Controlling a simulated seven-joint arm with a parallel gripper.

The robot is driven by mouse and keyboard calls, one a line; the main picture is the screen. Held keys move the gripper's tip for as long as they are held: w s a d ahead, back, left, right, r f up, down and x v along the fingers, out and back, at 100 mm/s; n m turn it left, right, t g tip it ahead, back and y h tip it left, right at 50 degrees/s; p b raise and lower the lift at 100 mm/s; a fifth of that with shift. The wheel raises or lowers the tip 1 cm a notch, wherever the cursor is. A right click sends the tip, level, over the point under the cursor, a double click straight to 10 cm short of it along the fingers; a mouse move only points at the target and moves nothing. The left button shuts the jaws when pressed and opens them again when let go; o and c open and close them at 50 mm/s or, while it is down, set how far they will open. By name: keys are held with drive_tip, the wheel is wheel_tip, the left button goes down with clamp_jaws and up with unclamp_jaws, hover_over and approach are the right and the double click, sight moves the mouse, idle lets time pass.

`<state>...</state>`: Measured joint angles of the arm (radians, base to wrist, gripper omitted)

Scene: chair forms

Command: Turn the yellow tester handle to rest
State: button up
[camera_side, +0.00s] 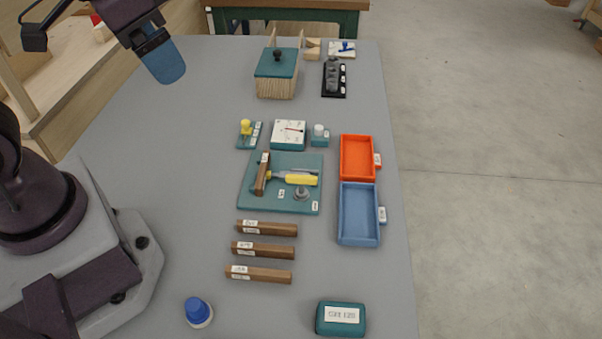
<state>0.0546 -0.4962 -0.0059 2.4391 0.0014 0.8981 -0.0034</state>
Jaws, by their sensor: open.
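The tester appears to be a teal board (249,201) in the middle of the table. A grey round knob (301,193) sits below the handle. A smaller yellow knob (246,127) stands on a small teal base behind the board. My gripper (168,65) is open and empty, high at the upper left, well apart from the board. Its fingers overlap in this view, so the gap is hidden.
A white dial (289,133) stands behind the board. Orange (343,157) and blue (343,214) trays are at its right. Several brown wooden bars (267,228) lie in front. A teal-lidded box (276,63) stands at the back. The table's left side is largely clear.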

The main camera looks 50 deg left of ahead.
drive_tip(key=w+d+f+n+g, duration=0.1)
drive_tip(key=w+d+f+g, duration=0.15)
drive_tip(key=w+f, duration=0.35)
drive_tip(key=n, duration=0.8)
hover_over(301, 176)
wheel_tip(301, 176, down, 8)
drive_tip(key=shift+n+g, duration=0.3)
drive_tip(key=shift+g, duration=0.15)
wheel_tip(301, 176, down, 13)
drive_tip(key=shift+f, duration=0.1)
drive_tip(key=c, duration=0.9)
